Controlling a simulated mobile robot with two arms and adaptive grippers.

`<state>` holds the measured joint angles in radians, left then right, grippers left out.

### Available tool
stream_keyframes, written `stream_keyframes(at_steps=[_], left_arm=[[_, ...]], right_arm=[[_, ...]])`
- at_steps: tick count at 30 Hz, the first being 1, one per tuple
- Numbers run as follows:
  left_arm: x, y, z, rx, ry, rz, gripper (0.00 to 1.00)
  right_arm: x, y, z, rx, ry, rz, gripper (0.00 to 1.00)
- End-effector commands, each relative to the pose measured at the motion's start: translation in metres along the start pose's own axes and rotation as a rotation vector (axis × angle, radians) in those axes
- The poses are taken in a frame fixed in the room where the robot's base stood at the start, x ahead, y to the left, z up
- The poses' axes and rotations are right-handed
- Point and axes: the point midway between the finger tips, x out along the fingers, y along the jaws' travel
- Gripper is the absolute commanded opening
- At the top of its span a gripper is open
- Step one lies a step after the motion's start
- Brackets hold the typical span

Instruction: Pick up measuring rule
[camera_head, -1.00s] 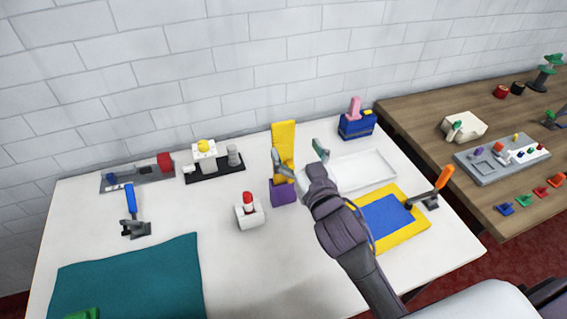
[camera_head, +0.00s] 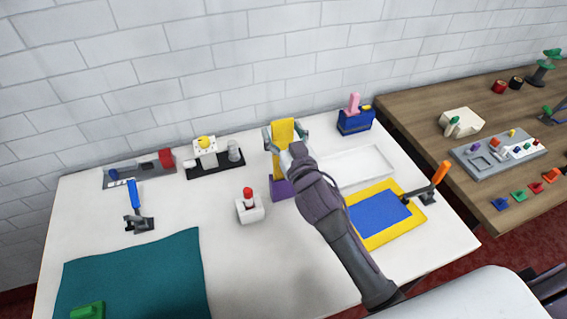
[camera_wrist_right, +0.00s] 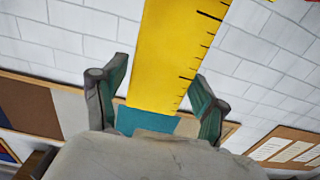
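The measuring rule (camera_head: 284,131) is a yellow flat bar standing upright in a purple holder (camera_head: 281,190) in the head view. In the right wrist view the rule (camera_wrist_right: 180,55) shows black tick marks along one edge. My right gripper (camera_head: 286,136) is at the rule's upper part, one finger on each side of it. In the wrist view my right gripper (camera_wrist_right: 157,98) is open, its fingers apart around the rule with small gaps visible. My left gripper is not in view.
A white block with a red-topped peg (camera_head: 249,208) stands left of the holder. A white tray (camera_head: 385,159), a blue box (camera_head: 356,122) and a blue-yellow panel (camera_head: 417,217) lie to the right. A teal cloth (camera_head: 140,275) covers the front left. The white tabletop's front middle is clear.

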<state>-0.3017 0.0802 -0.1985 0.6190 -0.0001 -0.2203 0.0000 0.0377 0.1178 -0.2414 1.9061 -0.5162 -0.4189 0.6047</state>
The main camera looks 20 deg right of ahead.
Motion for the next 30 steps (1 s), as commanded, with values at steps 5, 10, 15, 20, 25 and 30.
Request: stream_keyframes(at_steps=[5, 10, 15, 20, 25, 30], left_arm=[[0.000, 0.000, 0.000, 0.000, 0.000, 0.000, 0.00], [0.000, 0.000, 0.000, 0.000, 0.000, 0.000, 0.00], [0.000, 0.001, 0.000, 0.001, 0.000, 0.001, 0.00], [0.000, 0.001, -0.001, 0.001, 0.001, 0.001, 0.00], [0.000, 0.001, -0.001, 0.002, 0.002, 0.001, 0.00], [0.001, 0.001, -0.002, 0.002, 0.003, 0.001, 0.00]], right_arm=[[0.000, 0.000, 0.000, 0.000, 0.000, 0.000, 0.36], [0.000, 0.000, 0.000, -0.001, -0.001, 0.000, 0.07], [0.000, 0.000, -0.001, -0.001, 0.001, 0.000, 0.00], [0.000, 0.000, -0.001, -0.001, 0.001, 0.000, 0.00], [0.000, 0.001, -0.011, -0.002, 0.003, 0.001, 0.00], [0.000, 0.000, -0.035, -0.002, 0.008, 0.000, 0.00]])
